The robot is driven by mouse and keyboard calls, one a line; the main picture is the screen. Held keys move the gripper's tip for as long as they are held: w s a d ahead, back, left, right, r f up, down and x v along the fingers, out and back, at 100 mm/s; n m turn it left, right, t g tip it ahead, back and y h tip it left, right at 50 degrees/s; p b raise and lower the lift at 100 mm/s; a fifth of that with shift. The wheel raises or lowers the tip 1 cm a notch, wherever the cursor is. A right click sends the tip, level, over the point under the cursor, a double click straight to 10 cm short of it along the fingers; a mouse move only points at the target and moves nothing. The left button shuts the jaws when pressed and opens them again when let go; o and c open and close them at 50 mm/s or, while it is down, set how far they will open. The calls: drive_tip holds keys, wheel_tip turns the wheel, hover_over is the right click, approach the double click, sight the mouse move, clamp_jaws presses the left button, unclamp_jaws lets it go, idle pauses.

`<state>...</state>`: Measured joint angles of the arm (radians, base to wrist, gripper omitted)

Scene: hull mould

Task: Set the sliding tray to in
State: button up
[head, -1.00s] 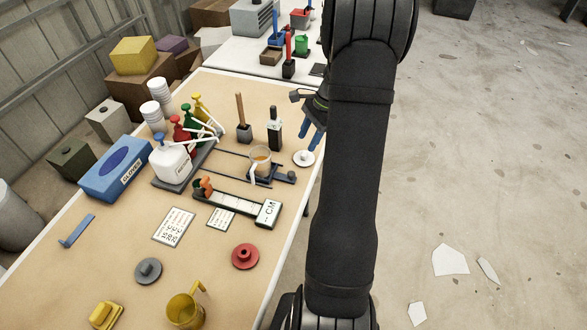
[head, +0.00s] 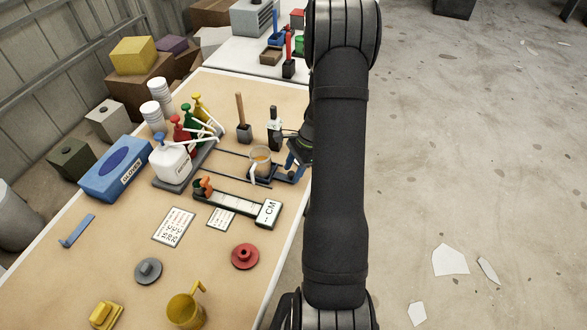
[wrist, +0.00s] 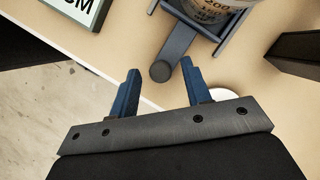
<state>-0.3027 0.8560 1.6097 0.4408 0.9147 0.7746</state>
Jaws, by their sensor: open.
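The sliding tray (head: 261,177) is a dark blue-grey carrier on two thin rails (head: 232,157), with a clear measuring cup (head: 260,160) standing on it. In the wrist view the tray (wrist: 229,34) has a bar ending in a round dark knob (wrist: 160,71). My gripper (head: 294,165) is at the tray's right end, near the table's right edge, partly hidden by my arm. In the wrist view its blue fingers (wrist: 159,82) are open and empty. The knob lies in line with the gap between them, around or just beyond the fingertips; contact cannot be told.
Pump bottles (head: 173,160) stand at the rails' left end. A white disc (wrist: 223,94) is partly hidden behind my gripper.

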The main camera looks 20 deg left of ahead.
clamp_jaws()
drive_tip(key=a, duration=1.4)
drive_tip(key=shift+a, duration=0.25)
unclamp_jaws()
drive_tip(key=shift+a, duration=0.1)
